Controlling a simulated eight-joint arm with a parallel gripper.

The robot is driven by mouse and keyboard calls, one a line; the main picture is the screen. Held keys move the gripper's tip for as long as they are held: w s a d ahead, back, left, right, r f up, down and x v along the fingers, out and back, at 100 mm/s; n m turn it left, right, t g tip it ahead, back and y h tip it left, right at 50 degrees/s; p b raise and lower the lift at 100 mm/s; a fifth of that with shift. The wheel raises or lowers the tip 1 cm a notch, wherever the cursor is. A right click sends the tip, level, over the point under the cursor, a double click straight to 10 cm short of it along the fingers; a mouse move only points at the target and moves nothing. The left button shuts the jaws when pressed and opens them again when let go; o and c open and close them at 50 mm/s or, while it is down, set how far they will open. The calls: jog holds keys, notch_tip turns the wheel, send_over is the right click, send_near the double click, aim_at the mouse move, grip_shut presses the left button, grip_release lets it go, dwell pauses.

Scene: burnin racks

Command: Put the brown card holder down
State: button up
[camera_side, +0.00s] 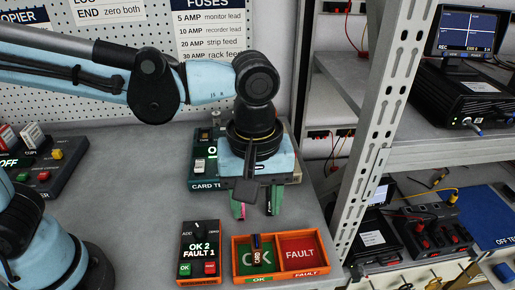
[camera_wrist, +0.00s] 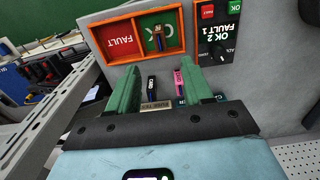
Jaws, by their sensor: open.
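The brown card holder (camera_side: 257,250) stands in the green OK half of the orange-rimmed tray (camera_side: 284,272). In the wrist view the brown card holder (camera_wrist: 158,40) shows near the divider, apart from my fingers. My gripper (camera_side: 256,212) points down behind the tray in the side view, its green fingers spread with nothing clamped. In the wrist view, between and beyond the fingers of my gripper (camera_wrist: 164,72), a black holder (camera_wrist: 152,86) and a pink holder (camera_wrist: 178,80) stand by a small label. My gripper hides much of their base.
A control box with OK and FAULT counts (camera_side: 200,250) stands left of the tray. The card tester (camera_side: 203,170) is behind, partly under my gripper. A metal rack post (camera_side: 375,130) rises close on the right.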

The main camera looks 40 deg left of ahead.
jog(key=w+a+m+t, duration=0.1)
jog(key=a+m+t, duration=0.6)
jog(key=a, duration=1.4)
jog(key=shift+w+a+f+m, duration=0.2)
jog(key=shift+w+a+m, duration=0.1)
jog(key=shift+m, duration=0.7)
